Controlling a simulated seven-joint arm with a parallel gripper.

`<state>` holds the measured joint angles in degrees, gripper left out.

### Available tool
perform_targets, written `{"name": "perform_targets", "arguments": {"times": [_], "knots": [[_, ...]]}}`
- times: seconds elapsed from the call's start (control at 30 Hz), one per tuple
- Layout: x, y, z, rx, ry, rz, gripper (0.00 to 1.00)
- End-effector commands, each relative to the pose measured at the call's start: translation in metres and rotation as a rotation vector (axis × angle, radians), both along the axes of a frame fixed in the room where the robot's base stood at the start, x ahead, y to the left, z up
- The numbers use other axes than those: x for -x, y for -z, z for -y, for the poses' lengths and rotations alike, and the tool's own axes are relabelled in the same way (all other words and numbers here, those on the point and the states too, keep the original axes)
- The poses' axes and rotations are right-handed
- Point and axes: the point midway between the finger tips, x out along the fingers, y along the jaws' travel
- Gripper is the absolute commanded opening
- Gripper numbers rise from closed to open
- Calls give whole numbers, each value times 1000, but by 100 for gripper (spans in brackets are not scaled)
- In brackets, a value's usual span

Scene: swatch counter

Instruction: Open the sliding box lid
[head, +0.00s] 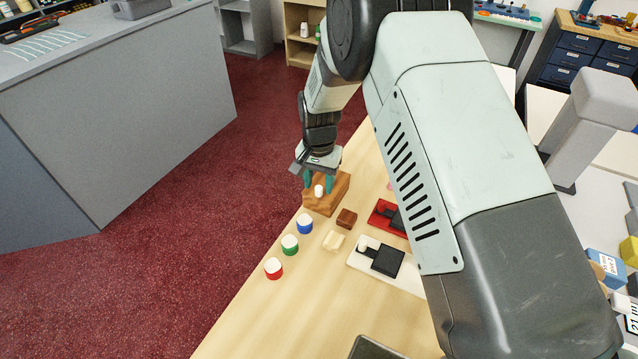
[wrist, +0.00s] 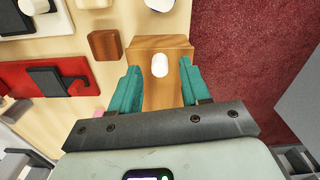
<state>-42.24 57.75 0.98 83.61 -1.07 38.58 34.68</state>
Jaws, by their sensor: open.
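The wooden sliding box (head: 327,199) sits near the left edge of the light wood counter, at the far end of the row of objects. A white knob (head: 318,191) stands up on its top; in the wrist view the knob (wrist: 159,65) shows near the middle of the brown box top (wrist: 158,45). My gripper (head: 317,182) has teal fingers and is over the box. In the wrist view its open fingers (wrist: 156,88) are on either side of the box, with the knob between their lines and not gripped. The near part of the box is hidden by my gripper.
Blue (head: 304,224), green (head: 289,244) and red (head: 273,268) white-topped pots line the counter's left edge. A small brown block (head: 346,218), a cream piece (head: 333,241), a red tray (head: 384,219) and a white tray (head: 361,263) lie nearby. Red floor lies past the edge.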

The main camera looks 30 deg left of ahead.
Motion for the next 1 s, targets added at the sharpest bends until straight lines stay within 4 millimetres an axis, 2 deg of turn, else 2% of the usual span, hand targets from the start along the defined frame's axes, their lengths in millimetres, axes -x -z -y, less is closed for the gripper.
{"name": "perform_targets", "arguments": {"times": [0.17, 0.43, 0.73, 1.0], "knots": [[0, 11, 0, -1, 0, 1, 46], [0, 12, 0, -1, 0, 1, 46], [0, 12, 0, -1, 0, 1, 0], [0, 12, 0, -1, 0, 1, 0]]}}
